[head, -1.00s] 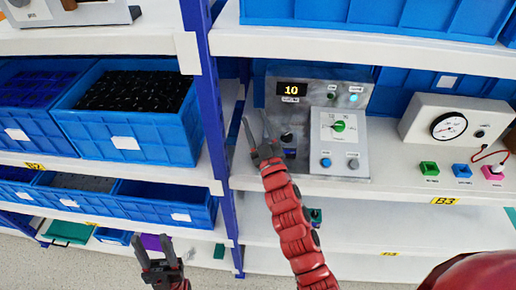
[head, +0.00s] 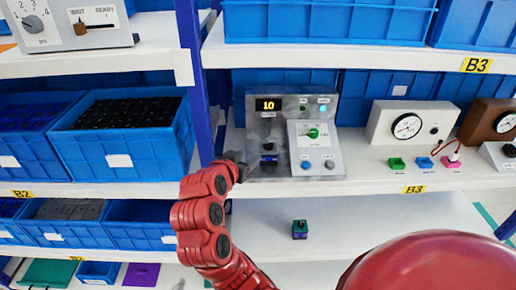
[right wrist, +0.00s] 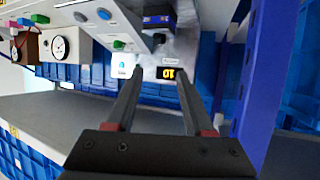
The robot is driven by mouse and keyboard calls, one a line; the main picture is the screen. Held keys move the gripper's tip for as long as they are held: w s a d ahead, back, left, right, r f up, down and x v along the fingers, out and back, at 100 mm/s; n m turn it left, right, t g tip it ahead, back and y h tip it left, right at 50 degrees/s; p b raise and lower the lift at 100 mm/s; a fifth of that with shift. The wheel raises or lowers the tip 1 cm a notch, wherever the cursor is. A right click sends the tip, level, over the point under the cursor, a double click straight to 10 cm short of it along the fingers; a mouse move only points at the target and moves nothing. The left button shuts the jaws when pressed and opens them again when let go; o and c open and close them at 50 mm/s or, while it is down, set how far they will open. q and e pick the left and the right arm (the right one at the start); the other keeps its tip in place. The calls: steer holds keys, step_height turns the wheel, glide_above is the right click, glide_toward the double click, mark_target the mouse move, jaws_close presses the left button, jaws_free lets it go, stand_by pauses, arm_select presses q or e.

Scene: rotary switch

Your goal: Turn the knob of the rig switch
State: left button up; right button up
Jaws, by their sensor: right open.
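A grey metal panel (head: 266,110) with a lit display reading 10 stands on the middle shelf. A green knob (head: 313,133) sits on a white plate on its right side. A small dark knob (head: 268,147) sits lower left on the panel. I cannot tell from a label which is the rig switch. My right gripper (head: 238,163) is just left of the panel's lower left edge, its fingers small and partly unclear. In the right wrist view its fingers (right wrist: 160,75) are apart and empty, with the display and dark knob (right wrist: 158,38) beyond. My left gripper is out of view.
A blue upright post (head: 205,110) stands left of the gripper. A white gauge box (head: 408,125) and coloured blocks (head: 425,163) lie to the right. A small dark-green block (head: 300,229) is on the shelf below. Blue bins (head: 125,135) fill the left shelves.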

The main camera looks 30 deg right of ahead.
mark_target(265, 152)
steer(key=p+x, duration=0.1)
steer(key=x, duration=0.6)
steer(key=p+x, duration=0.1)
steer(key=x, duration=0.7)
steer(key=shift+r+p, duration=0.3)
steer(key=shift+x, duration=0.95)
steer(key=shift+f, duration=0.1)
